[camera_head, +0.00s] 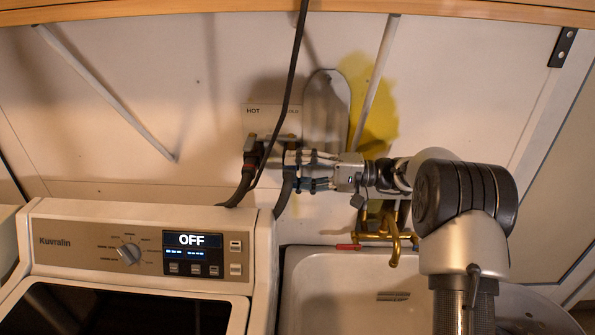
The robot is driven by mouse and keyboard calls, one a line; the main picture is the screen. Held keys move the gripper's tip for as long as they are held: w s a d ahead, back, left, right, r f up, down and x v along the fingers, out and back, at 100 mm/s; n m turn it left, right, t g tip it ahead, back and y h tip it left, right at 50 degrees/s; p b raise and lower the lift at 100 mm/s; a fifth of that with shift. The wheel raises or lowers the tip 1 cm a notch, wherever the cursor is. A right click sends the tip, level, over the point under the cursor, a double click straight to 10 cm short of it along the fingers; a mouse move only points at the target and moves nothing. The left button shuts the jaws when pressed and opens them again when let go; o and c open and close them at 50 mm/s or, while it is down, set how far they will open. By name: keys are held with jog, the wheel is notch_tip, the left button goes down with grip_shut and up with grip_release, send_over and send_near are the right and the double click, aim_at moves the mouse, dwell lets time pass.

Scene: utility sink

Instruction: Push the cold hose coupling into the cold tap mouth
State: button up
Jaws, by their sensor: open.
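The cold hose (283,199) rises from behind the washing machine to its dark coupling (290,157) below the COLD end of the wall label (256,111). The cold tap mouth is too small and covered to make out, so I cannot tell whether the coupling is seated in it. My gripper (301,170) reaches in from the right with its fingers pointing left. Its jaws are open, with the fingertips right beside the cold hose and coupling. I cannot tell whether they touch it.
The hot hose (246,180) with its reddish coupling (251,151) stands close on the left. A black cable (291,80) hangs down past the taps. The washing machine (140,215) is below left, the sink (350,300) with brass faucet (392,238) below right. A rounded metal panel (326,105) is behind.

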jog(key=d, duration=1.2)
jog(key=shift+s, duration=0.2)
jog(key=s+a+r+h, duration=0.25)
jog(key=s+h, duration=0.25)
jog(key=s, duration=0.4)
jog(key=s+a+r+h, duration=0.1)
jog(key=s+a+h, duration=0.3)
jog(key=s, duration=0.5)
jog(key=s+d+f+t+h, duration=0.2)
jog(key=s+d+h, duration=0.2)
jog(key=s, duration=0.5)
jog(key=s+d+f+t+h, duration=0.2)
jog(key=s+d+h, duration=0.3)
jog(key=s, duration=0.4)
jog(key=shift+s+d+f, duration=0.15)
jog(key=shift+s+f, duration=0.15)
jog(key=shift+f, duration=0.55)
